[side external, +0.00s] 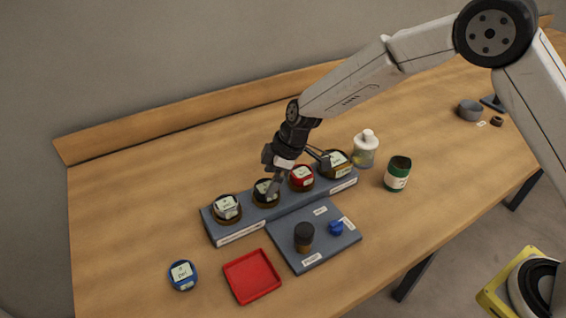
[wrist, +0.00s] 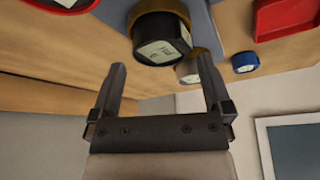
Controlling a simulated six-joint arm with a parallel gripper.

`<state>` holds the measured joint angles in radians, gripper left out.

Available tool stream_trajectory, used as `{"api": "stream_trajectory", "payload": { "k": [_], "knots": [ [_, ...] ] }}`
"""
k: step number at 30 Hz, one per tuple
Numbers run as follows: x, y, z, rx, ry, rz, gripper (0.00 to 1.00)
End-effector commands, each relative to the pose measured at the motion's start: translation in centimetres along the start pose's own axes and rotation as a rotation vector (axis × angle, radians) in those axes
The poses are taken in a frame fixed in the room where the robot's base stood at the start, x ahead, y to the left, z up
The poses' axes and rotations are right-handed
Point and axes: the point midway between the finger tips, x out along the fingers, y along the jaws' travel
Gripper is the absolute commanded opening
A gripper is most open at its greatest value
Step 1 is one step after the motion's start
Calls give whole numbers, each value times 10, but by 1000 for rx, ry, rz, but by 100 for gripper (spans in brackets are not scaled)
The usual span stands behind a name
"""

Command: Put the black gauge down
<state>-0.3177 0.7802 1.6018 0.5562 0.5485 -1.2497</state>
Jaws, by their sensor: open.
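The black gauge (side external: 264,193) has a pale label and sits in a brass-coloured seat on the long grey rack (side external: 240,227), second from the left. In the wrist view the black gauge (wrist: 162,36) shows just beyond the fingertips, roughly centred between them. My gripper (side external: 272,188) is at the black gauge in the side view and partly covers it. In the wrist view my gripper (wrist: 160,62) is open, with nothing between its fingers. Whether a fingertip touches the gauge I cannot tell.
On the rack, a white-faced gauge (side external: 227,207) stands left, a red gauge (side external: 301,177) and a larger gauge (side external: 337,163) right. A red tray (side external: 251,276) and blue gauge (side external: 183,275) lie in front.

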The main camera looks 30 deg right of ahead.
Motion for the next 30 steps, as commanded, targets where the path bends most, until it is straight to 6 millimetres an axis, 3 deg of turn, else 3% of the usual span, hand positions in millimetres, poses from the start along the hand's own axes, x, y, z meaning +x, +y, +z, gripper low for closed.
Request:
{"api": "stream_trajectory", "payload": {
  "k": [9, 25, 26, 30],
  "knots": [
    [26, 0, 0, -1, -1, -1, 100],
    [27, 0, 0, -1, -1, 0, 100],
    [27, 0, 0, -1, -1, 0, 94],
    [27, 0, 0, -1, -1, 0, 49]
  ]
}}
